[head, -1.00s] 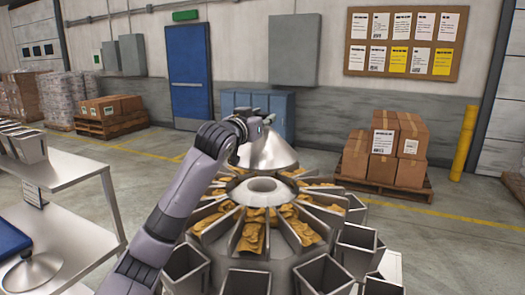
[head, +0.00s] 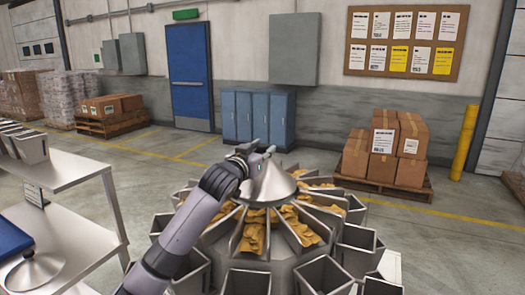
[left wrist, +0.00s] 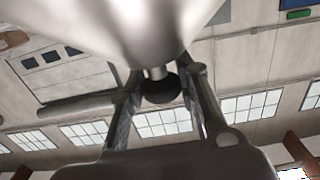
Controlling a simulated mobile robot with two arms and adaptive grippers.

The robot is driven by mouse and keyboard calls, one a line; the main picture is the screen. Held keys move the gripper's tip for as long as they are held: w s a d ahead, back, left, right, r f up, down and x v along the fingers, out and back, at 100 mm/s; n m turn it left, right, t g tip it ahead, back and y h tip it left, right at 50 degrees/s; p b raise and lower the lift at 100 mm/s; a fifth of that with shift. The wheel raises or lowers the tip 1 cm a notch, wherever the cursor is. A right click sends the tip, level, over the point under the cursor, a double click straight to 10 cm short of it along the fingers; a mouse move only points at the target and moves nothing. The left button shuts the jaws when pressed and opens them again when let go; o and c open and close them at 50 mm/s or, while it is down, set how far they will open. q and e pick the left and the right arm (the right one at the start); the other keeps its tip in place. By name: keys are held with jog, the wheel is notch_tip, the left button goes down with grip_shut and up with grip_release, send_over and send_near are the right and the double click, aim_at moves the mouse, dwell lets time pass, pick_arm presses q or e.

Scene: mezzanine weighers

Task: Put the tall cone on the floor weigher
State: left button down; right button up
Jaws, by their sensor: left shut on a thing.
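The tall cone (head: 274,186), smooth grey metal, is at the top middle of the floor weigher (head: 300,250) in the head view. It covers the weigher's round centre hub; I cannot tell if it rests fully on it. My left gripper (head: 262,156) is shut on the cone's top knob. In the left wrist view the cone (left wrist: 120,28) fills the top, and its short stem and dark knob (left wrist: 162,88) sit between the two fingers. The weigher has a ring of troughs with golden-brown pieces and open metal buckets around it. My right gripper is out of view.
A metal shelf rack (head: 75,215) stands at the left, with metal buckets (head: 30,147) on top. A flatter cone (head: 33,271) lies lower on it, by a blue thing (head: 12,238). Blue lockers (head: 258,117) and a pallet of boxes (head: 385,192) stand behind, with open floor between.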

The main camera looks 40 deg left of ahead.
pick_arm(q)
jog(key=c, duration=1.2)
grip_release()
jog(key=shift+s, duration=0.1)
jog(key=shift+b+v, duration=2.1)
jog(key=shift+v, duration=3.9)
jog(key=shift+r, duration=0.1)
